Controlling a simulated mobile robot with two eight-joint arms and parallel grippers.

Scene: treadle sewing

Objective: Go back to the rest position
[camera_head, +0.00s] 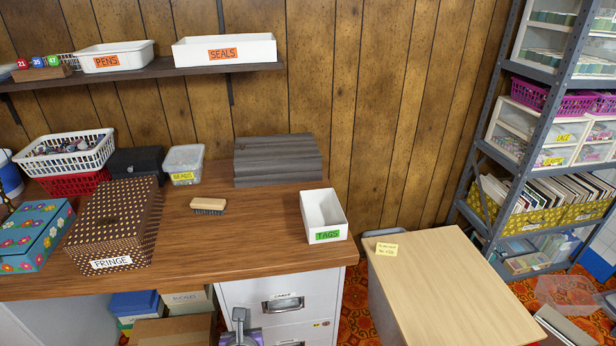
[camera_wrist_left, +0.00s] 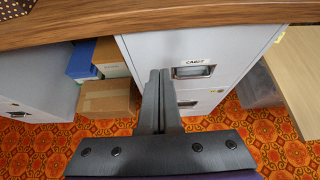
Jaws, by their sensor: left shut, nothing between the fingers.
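My left gripper (camera_head: 239,316) shows at the bottom edge of the head view, low in front of the white drawer cabinet (camera_head: 270,290). In the left wrist view, the two grey fingers of my left gripper (camera_wrist_left: 160,76) lie together, shut and empty. They point toward the cabinet (camera_wrist_left: 211,47) with its label reading "CARDS" or similar, and look apart from it. My right gripper is in neither view.
The wooden desk (camera_head: 260,225) overhangs the cabinet and bears a TAGS box (camera_head: 323,214), a brush (camera_head: 208,205) and a FRINGE box (camera_head: 115,225). Cardboard boxes (camera_wrist_left: 107,98) stand underneath. A pale wooden top (camera_head: 445,285) and a metal shelf rack (camera_head: 540,100) are right.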

